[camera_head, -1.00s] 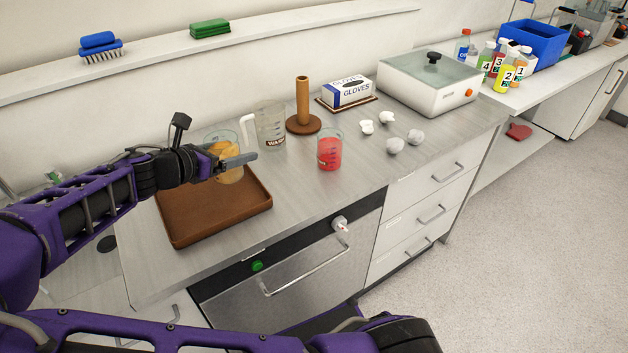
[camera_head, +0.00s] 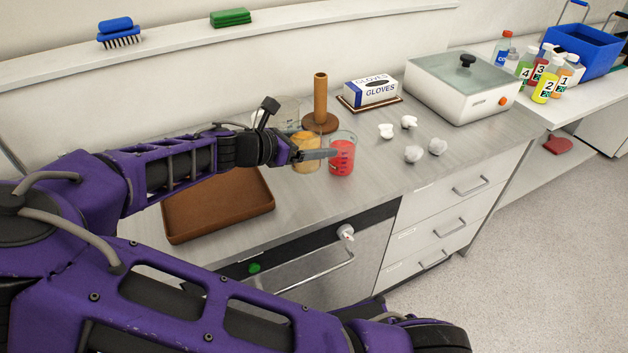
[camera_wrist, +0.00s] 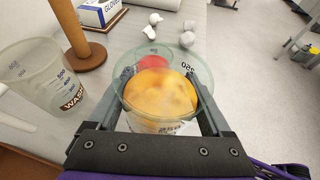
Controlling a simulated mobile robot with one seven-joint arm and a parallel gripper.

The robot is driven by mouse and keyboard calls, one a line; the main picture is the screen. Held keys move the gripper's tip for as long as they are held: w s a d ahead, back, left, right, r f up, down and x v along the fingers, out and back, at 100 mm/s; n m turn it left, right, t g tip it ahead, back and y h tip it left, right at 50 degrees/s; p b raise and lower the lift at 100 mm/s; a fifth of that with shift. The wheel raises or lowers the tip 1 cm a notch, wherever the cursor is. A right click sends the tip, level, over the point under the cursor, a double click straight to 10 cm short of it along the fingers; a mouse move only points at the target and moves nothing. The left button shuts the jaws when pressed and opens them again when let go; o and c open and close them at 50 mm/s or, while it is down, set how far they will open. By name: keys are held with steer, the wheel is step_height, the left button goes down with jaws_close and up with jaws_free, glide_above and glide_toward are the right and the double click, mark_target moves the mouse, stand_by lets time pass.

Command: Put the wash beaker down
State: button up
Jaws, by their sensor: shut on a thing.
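My gripper (camera_head: 318,155) is shut on a glass beaker of orange liquid (camera_head: 303,158), seen from above in the wrist view (camera_wrist: 160,88). It is upright or nearly so; I cannot tell whether its base touches the counter. A clear jug marked WASH (camera_wrist: 45,80) stands on the counter to the left in the wrist view, outside my gripper. In the head view the jug (camera_head: 289,113) is mostly hidden behind my arm. A beaker of red liquid (camera_head: 343,158) stands just right of the held beaker, and shows behind its rim in the wrist view (camera_wrist: 152,62).
A brown tray (camera_head: 215,222) lies at the front left, empty where visible. A brown post on a round base (camera_head: 320,98) stands behind the beakers. Crumpled white pieces (camera_head: 413,153), a glove box (camera_head: 371,91) and a lidded bath (camera_head: 455,100) are further right. Counter front right is clear.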

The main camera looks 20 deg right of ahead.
step_height(320, 180, down, 8)
steer(key=shift+f+b, duration=0.1)
steer(key=shift+b, duration=0.35)
steer(key=o, duration=1.4)
steer(key=shift+f, duration=0.1)
steer(key=shift+c, duration=0.2)
steer(key=shift+s+a+r, duration=0.1)
steer(key=shift+a+r, duration=0.1)
steer(key=shift+r, duration=0.05)
steer(key=p+v, duration=0.1)
steer(key=v, duration=1)
steer(key=shift+s+a, duration=0.15)
steer(key=shift+a, duration=0.1)
